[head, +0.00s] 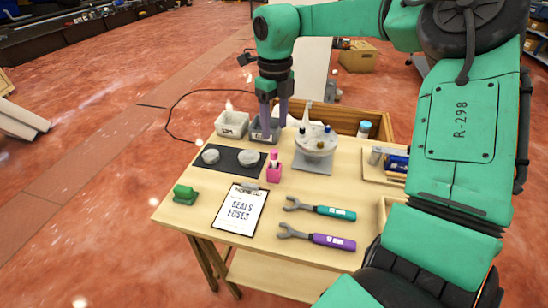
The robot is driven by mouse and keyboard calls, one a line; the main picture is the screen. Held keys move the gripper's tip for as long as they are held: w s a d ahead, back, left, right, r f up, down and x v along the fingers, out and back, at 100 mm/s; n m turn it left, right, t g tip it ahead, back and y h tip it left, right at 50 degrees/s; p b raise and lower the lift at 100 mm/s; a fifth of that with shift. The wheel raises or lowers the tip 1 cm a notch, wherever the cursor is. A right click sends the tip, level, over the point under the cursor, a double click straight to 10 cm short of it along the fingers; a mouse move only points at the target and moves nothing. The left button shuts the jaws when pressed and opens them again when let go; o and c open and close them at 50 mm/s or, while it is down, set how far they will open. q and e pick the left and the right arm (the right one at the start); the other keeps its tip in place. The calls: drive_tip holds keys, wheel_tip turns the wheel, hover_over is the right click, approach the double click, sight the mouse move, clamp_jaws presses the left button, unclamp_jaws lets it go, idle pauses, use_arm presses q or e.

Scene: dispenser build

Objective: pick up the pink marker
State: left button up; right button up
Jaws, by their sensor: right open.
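The pink marker (274,157) is a small upright pink piece near the middle of the table. My right gripper (273,132) points down behind the marker, farther from the camera and slightly left, over the grey bin. Its two purple-grey fingers are apart and I see nothing between them. The fingers and the marker look apart. My left gripper is not in view.
A white round-topped stand (316,142) is right of the marker. A black mat (229,158) with two pale discs lies left. A pale bin (232,123) and a grey bin (264,131) stand behind. A clipboard (241,209), teal tool (320,210) and purple tool (316,238) lie in front.

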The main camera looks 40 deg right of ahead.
sight(274, 152)
drive_tip(key=f, duration=0.9)
drive_tip(key=shift+s+a+f+p, duration=0.2)
drive_tip(key=shift+f+p, duration=0.1)
drive_tip(key=shift+p, duration=0.1)
drive_tip(key=shift+w+f, duration=0.15)
drive_tip(key=shift+f, duration=0.3)
clamp_jaws()
